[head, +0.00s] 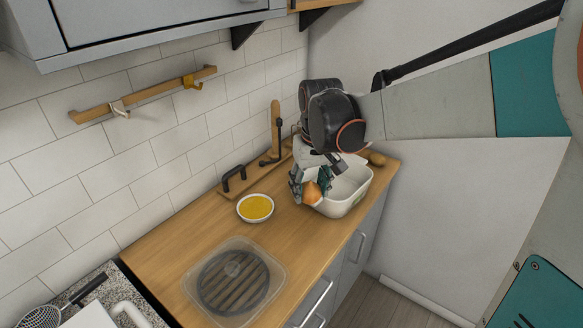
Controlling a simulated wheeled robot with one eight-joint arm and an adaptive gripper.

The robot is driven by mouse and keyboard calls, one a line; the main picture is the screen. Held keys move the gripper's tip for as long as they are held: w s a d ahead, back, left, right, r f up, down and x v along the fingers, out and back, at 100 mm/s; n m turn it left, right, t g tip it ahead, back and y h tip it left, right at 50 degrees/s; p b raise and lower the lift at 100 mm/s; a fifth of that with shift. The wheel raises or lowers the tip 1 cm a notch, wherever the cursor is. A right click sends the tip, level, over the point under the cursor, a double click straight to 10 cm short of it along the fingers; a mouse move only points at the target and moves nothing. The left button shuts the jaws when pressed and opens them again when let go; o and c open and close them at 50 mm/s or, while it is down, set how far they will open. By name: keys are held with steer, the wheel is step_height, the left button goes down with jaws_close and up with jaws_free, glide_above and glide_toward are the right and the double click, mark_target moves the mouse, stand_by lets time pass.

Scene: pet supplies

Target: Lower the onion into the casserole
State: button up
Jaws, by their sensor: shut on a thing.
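An orange-brown onion (312,193) is held in my gripper (312,186), whose fingers are shut on it and partly hide it. A white, open, rounded-rectangular dish (345,204), which looks like the casserole, stands on the wooden counter near its right end. The onion shows at the left end of the dish. I cannot tell from this one view whether it is above the rim, inside it or just beside it. My gripper and wrist hide the dish's far left part.
A white bowl of yellow food (255,207) stands left of the dish on the counter (190,255). A clear square container (236,280) sits nearer. A brown roundish item (377,159) lies behind the dish. Wall rail (150,92) and cabinet (150,25) are above.

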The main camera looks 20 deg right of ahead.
steer(key=w+d+f+b, duration=0.1)
steer(key=w+d+f, duration=0.2)
steer(key=w+d, duration=0.3)
steer(key=w+d+f+b, duration=0.2)
steer(key=w+d, duration=0.4)
steer(key=w, duration=0.5)
steer(key=shift+w+d+f+b, duration=0.15)
steer(key=shift+d+f+b, duration=0.15)
steer(key=shift+f, duration=0.5)
steer(key=shift+f, duration=0.1)
steer(key=shift+f+b, duration=2.4)
steer(key=shift+f, duration=1.75)
steer(key=shift+f+b, duration=1.3)
steer(key=shift+f, duration=0.85)
